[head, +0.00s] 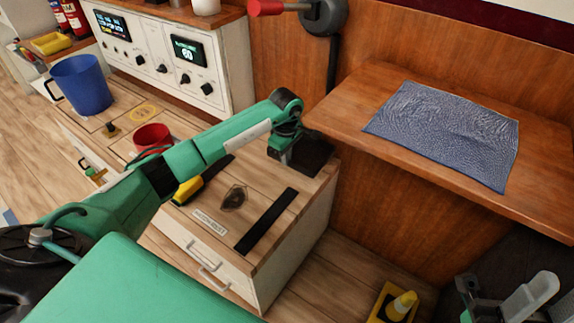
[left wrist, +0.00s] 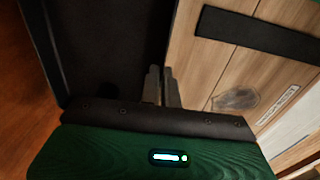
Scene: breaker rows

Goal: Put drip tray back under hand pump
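The drip tray, a dark shallow tray (head: 313,158), is at the far right corner of the wooden-topped cabinet. In the left wrist view it fills the upper left (left wrist: 110,45). My left gripper (head: 285,157) reaches down at its near left edge. In the left wrist view the fingers (left wrist: 162,85) are close together on the tray's rim. I cannot tell whether the tray touches the cabinet top. A grey round fitting with a red-gripped lever (head: 320,15), seemingly the hand pump, is on the wall above. My right gripper (head: 505,298) is partly visible at lower right; its finger state is unclear.
A black strip (head: 266,221), dark oval patch (head: 234,198), yellow object (head: 188,190), red cup (head: 152,137) and blue mug (head: 82,84) are on the cabinet. A shelf (head: 345,108) with a blue cloth (head: 445,130) juts out right. A yellow floor item (head: 398,303) stands below.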

